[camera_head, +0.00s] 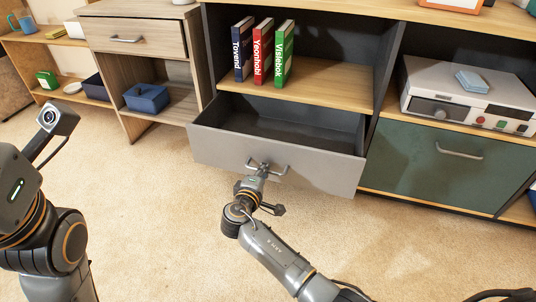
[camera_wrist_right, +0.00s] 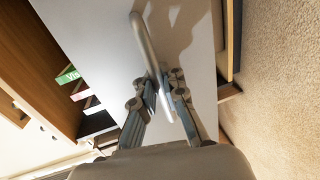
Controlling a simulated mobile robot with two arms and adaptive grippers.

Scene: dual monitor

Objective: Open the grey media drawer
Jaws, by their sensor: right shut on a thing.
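The grey media drawer (camera_head: 220,150) stands pulled out from the cabinet in the head view, and its dark inside shows empty. Its bar handle (camera_head: 283,168) is on the front panel. My right gripper (camera_head: 262,168) is at the handle and shut on it. In the right wrist view the drawer's front panel (camera_wrist_right: 100,35) fills the upper middle, and the handle (camera_wrist_right: 145,45) runs between the two fingers of my right gripper (camera_wrist_right: 168,95). My left arm shows at the left edge of the head view, but its gripper's fingers are not visible.
Three books (camera_head: 262,52) stand on the shelf (camera_head: 320,85) above the drawer. A green drawer (camera_head: 410,165) is shut at the right, under a white device (camera_head: 465,95). A wooden drawer (camera_head: 135,38) is at the left, above a blue bin (camera_head: 147,98). The carpet (camera_head: 400,250) in front is clear.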

